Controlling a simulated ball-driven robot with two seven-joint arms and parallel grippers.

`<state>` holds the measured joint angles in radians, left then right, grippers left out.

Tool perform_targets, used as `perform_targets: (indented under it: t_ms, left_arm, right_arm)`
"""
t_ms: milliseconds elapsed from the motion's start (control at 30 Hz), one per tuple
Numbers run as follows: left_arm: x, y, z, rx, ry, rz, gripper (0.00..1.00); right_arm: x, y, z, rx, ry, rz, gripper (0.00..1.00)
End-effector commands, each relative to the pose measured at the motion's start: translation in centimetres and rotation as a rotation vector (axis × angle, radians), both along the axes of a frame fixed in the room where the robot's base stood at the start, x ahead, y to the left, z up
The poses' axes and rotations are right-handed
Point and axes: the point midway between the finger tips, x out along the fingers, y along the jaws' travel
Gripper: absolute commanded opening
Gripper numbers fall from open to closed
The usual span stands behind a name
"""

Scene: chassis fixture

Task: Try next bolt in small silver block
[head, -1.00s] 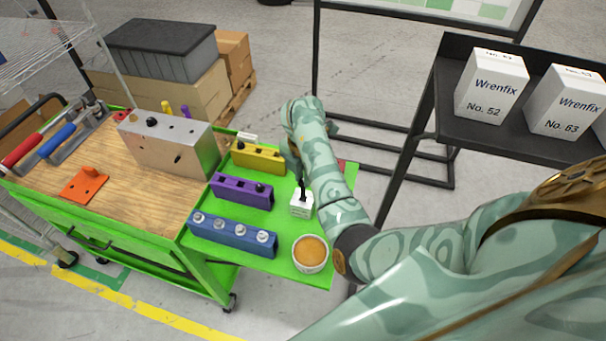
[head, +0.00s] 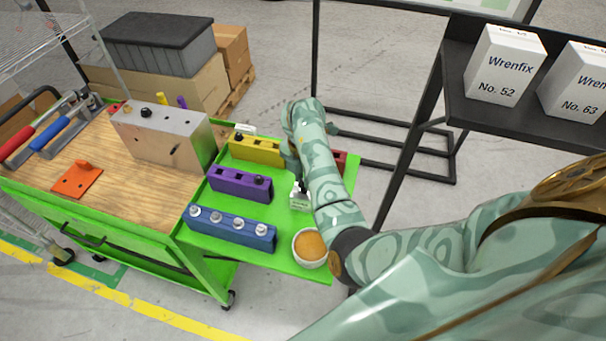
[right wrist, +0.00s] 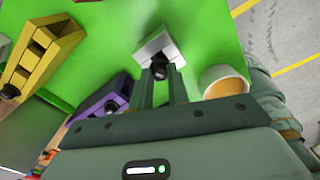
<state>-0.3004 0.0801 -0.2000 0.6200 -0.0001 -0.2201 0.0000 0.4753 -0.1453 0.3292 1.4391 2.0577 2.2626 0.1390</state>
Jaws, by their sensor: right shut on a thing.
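The small silver block (head: 299,203) stands on the green shelf, right of the purple block, partly hidden by my right arm. It also shows in the right wrist view (right wrist: 152,46), just beyond my fingertips. My right gripper (right wrist: 160,78) is shut on a dark bolt (right wrist: 158,67) and holds it at the small silver block's top. In the head view the dark bolt (head: 299,187) looks close over the block. I cannot tell whether its tip is in a hole. My left gripper is not in view.
A yellow block (head: 257,151), a purple block (head: 239,185) and a blue block (head: 231,227) with several silver bolts stand left of it. A bowl with orange contents (head: 309,248) is in front. A large silver block (head: 160,138) stands on the wooden top.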

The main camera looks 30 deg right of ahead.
Motion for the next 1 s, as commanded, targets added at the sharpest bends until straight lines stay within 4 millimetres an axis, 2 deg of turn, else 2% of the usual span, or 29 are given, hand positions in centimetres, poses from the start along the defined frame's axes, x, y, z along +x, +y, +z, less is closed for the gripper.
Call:
perform_targets:
  t_ms: [367,400,500,800,1000]
  left_arm:
    - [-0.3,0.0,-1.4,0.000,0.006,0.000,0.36]
    - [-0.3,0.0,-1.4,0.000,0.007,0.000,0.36]
    - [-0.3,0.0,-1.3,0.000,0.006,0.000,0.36]
    - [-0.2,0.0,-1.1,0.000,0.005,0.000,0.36]
    - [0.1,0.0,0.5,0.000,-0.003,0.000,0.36]
  right_arm:
    - [0.0,0.0,-1.7,0.000,0.000,-0.001,0.00]
    - [0.0,0.0,-1.7,0.000,0.000,-0.001,0.20]
    - [0.0,0.0,-1.6,-0.001,0.000,-0.001,0.42]
    - [0.0,0.0,-1.4,0.000,0.000,0.000,0.42]
    - [0.0,0.0,0.6,0.001,-0.003,0.000,0.42]
